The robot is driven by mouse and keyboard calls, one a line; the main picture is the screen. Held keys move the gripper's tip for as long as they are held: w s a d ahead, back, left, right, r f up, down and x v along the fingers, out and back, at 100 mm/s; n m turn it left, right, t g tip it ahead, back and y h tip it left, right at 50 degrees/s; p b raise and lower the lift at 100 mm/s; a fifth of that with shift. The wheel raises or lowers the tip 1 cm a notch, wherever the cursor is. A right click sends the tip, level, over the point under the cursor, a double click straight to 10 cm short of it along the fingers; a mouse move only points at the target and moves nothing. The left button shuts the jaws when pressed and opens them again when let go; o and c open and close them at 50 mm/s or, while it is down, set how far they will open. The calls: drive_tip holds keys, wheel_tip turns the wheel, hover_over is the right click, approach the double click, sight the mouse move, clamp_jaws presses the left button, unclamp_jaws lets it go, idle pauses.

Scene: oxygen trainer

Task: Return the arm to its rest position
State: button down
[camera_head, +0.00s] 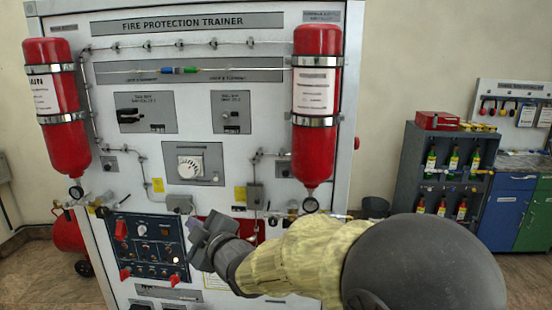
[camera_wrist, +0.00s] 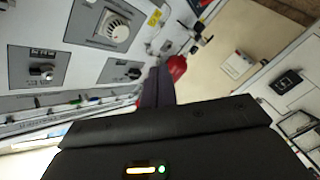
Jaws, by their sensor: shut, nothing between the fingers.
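My gripper (camera_head: 205,240) is in front of the lower part of the fire protection trainer panel (camera_head: 250,150), near the blue control panel (camera_head: 150,245). Its fingers are shut with nothing between them. My arm reaches in from the lower right of the head view and covers part of the panel's lower right. In the wrist view my gripper (camera_wrist: 158,88) points past the panel face, with a dial (camera_wrist: 113,28) at the upper left. I cannot tell from the head view whether the gripper touches the panel.
Two red cylinders, left (camera_head: 58,110) and right (camera_head: 315,105), are strapped to the panel. A grey shelf (camera_head: 447,165) with small bottles and a blue cabinet (camera_head: 508,212) stand at the right. A red tank (camera_head: 70,232) stands on the floor at the left.

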drive_tip(key=s+d+f+m+g+h, duration=0.15)
drive_tip(key=d+f+m+h, duration=0.35)
drive_tip(key=d, duration=0.5)
drive_tip(key=s+d+f+m+g+h, duration=0.1)
drive_tip(key=d+f+m+g+h, duration=0.2)
drive_tip(key=d+f, duration=0.55)
drive_tip(key=s+d+f+m+g+h, duration=0.1)
drive_tip(key=s+d+f+m+g, duration=0.1)
drive_tip(key=s+d+f+m, duration=0.2)
drive_tip(key=s+d+f+m+g+h, duration=0.2)
drive_tip(key=s+d+m, duration=0.4)
drive_tip(key=s+d, duration=0.4)
wheel_tip(320, 180, down, 2)
drive_tip(key=shift+s+f+g+h, duration=0.3)
drive_tip(key=shift+s+g, duration=0.55)
drive_tip(key=shift+s, duration=0.25)
drive_tip(key=shift+w+d, duration=0.15)
drive_tip(key=shift+w, duration=0.1)
